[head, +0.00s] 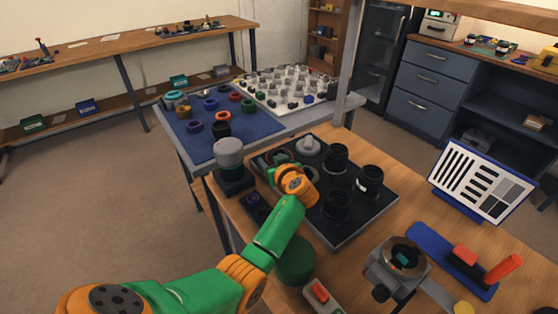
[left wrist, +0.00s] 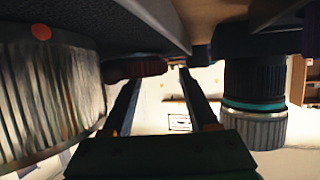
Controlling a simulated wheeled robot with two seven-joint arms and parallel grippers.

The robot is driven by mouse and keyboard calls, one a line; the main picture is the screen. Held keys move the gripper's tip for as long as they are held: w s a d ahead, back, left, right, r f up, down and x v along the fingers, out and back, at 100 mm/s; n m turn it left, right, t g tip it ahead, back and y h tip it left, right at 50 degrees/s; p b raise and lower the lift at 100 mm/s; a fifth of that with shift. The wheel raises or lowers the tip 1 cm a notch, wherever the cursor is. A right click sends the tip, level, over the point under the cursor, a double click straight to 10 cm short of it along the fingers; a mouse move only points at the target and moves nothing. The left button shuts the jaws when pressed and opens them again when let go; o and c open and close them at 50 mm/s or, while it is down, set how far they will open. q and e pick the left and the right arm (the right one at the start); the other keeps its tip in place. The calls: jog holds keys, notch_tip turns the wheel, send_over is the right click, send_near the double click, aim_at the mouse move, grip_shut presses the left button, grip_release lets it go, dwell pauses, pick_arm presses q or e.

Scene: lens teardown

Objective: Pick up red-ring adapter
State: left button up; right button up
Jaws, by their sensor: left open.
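A dark red ringed part (left wrist: 137,69), which looks like the red-ring adapter, is in the left wrist view near the tip of the left-hand finger. Whether it touches the finger I cannot tell. My left gripper (left wrist: 160,78) is open, with its two dark fingers apart and nothing seen clamped between them. In the head view my orange left wrist (head: 296,184) hangs over the left part of the black mat (head: 345,236) and hides what is under it. I cannot make out the red-ring adapter there. My right gripper is not in view.
Black lenses (head: 336,158) stand on the mat. A grey-topped cylinder (head: 229,152) stands left of my wrist. A lens with a teal ring (left wrist: 254,104) and a ribbed silver cylinder (left wrist: 45,95) flank my fingers. A blue mat (head: 252,133) behind holds several coloured rings.

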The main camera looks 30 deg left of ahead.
aim_at(271, 162)
pick_arm(q)
jog(key=shift+w+a+f, duration=0.2)
jog(key=shift+w+a, duration=0.05)
jog(key=shift+a, duration=0.05)
jog(key=shift+r, duration=0.1)
jog(key=shift+c, duration=1.3)
grip_shut()
jog(key=shift+r, duration=0.15)
notch_tip(271, 162, up, 3)
jog(key=shift+f, duration=0.1)
jog(key=s+a+r+p, duration=0.1)
jog(key=s+r, duration=0.9)
jog(key=s, duration=0.4)
jog(key=shift+a, duration=0.4)
